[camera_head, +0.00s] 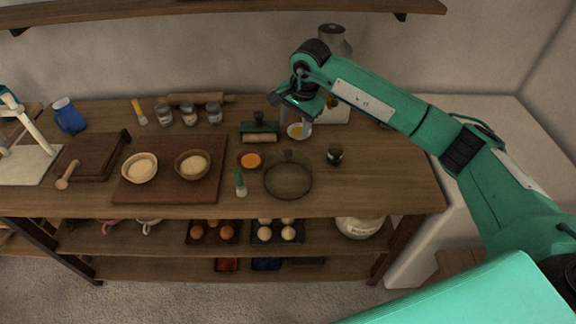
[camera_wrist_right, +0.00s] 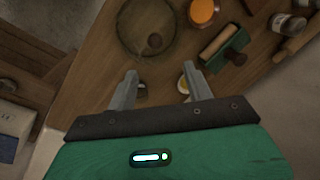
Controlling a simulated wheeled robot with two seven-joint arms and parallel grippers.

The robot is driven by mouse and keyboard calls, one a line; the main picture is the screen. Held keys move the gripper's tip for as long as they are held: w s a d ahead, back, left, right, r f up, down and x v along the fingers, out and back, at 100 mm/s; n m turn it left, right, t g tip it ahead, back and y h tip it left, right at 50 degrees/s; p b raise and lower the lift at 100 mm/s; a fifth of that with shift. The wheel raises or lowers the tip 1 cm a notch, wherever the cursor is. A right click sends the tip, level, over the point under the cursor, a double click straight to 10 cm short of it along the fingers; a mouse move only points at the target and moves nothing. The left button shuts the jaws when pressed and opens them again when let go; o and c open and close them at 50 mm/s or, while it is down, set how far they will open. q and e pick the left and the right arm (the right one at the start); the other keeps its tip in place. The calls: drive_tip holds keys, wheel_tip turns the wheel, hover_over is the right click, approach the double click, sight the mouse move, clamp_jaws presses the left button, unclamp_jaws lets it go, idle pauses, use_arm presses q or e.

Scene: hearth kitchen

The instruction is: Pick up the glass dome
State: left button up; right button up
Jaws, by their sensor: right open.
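The glass dome (camera_head: 288,181) is a clear, round cover with a small knob on top, standing on the wooden table right of the middle. It also shows in the right wrist view (camera_wrist_right: 147,27), near the top, with its brown knob seen through or on it. My right gripper (camera_head: 294,122) is open and empty, behind the dome and above the back of the table. In the wrist view its two grey fingers (camera_wrist_right: 159,72) are spread apart, and the dome lies beyond them without contact. My left gripper is not in view.
Near the dome stand an orange bowl (camera_head: 250,160), a small green-topped bottle (camera_head: 240,183), a dark jar (camera_head: 335,154) and a green-and-wood roller (camera_head: 260,131). A small yellow-filled dish (camera_head: 295,132) sits below my gripper. Bowls on a board (camera_head: 148,190) stand left. The table's right end is clear.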

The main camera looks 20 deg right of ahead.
drive_tip(key=p, duration=0.1)
hover_over(289, 150)
drive_tip(key=f, duration=0.4)
drive_tip(key=shift+s+d+f, duration=0.15)
drive_tip(key=shift+d+f, duration=0.15)
drive_tip(key=shift+d, duration=0.1)
drive_tip(key=shift+s+a+f+p, duration=0.1)
drive_tip(key=shift+a+f+p, duration=0.05)
drive_tip(key=shift+f+p, duration=0.4)
wheel_tip(289, 150, down, 3)
drive_tip(key=shift+a+p, duration=0.15)
drive_tip(key=shift+p, duration=0.95)
drive_tip(key=shift+f, duration=0.7)
drive_tip(key=shift+r, duration=0.1)
clamp_jaws()
